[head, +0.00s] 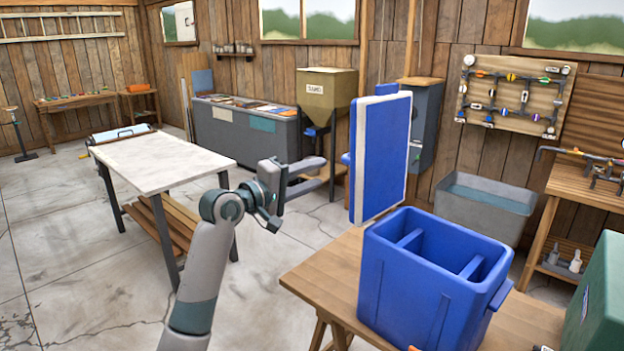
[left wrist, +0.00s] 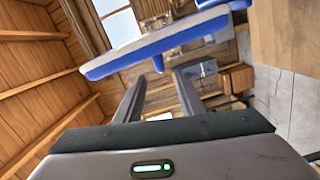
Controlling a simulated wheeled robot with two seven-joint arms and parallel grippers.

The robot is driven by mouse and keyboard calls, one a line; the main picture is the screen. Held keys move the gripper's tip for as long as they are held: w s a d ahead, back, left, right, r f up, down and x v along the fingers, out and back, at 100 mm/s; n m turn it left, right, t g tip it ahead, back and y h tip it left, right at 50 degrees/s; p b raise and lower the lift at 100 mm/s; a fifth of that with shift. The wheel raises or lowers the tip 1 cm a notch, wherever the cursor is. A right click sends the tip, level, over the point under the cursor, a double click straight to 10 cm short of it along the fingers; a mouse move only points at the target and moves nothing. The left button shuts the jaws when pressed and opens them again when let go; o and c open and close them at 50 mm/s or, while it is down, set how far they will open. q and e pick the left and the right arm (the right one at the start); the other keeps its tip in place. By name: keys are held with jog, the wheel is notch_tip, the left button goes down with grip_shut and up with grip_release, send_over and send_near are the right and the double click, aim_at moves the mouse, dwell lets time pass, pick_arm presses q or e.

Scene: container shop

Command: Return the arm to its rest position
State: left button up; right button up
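My left gripper (head: 320,173) is raised in the middle of the head view, left of the blue cooler (head: 425,285). Its two fingers are apart with nothing between them. In the left wrist view my left gripper (left wrist: 160,80) also shows spread, empty fingers. The cooler's blue and white lid (head: 382,155) stands upright, open, at the cooler's back left. A small blue knob on the lid faces my fingertips, with a gap between. The lid (left wrist: 160,48) crosses the left wrist view beyond the fingertips. My right gripper is not in view.
The cooler stands open on a wooden table (head: 325,275), with dividers inside. A green box (head: 600,300) is at the right edge. A white-topped table (head: 165,160) stands left of my arm. A grey tub (head: 485,205) is behind the cooler. Concrete floor lies open at left.

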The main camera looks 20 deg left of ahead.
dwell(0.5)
pick_arm(q)
notch_tip(320, 180, down, 32)
jog(key=w+a+g+y, duration=0.2)
jog(key=g+y, duration=0.2)
jog(key=s+f+m+g+y, duration=0.1)
jog(key=s+f, duration=0.3)
jog(key=f, duration=0.6)
jog(key=s+f+m+g, duration=0.1)
jog(key=s+f, duration=0.4)
jog(key=f, duration=0.5)
jog(key=s+f+m+g+y, duration=0.15)
jog(key=s+f, duration=0.25)
jog(key=f, duration=0.6)
jog(key=s+d+f+m+g, duration=0.3)
jog(key=s+f+m+g, duration=0.1)
jog(key=s+f, duration=1.9)
jog(key=s+d+f+m+g, duration=0.1)
jog(key=s+f+m, duration=0.1)
jog(key=s, duration=1)
jog(key=s+d+f+m+g, duration=0.1)
jog(key=s+d+f+m, duration=0.1)
jog(key=s, duration=1)
jog(key=s+d+f+m+g, duration=0.1)
jog(key=s+f, duration=0.3)
jog(key=s, duration=0.7)
jog(key=shift+s+d+f+m+g, duration=0.3)
jog(key=shift+s+m+g, duration=0.1)
jog(key=shift+m+g, duration=0.2)
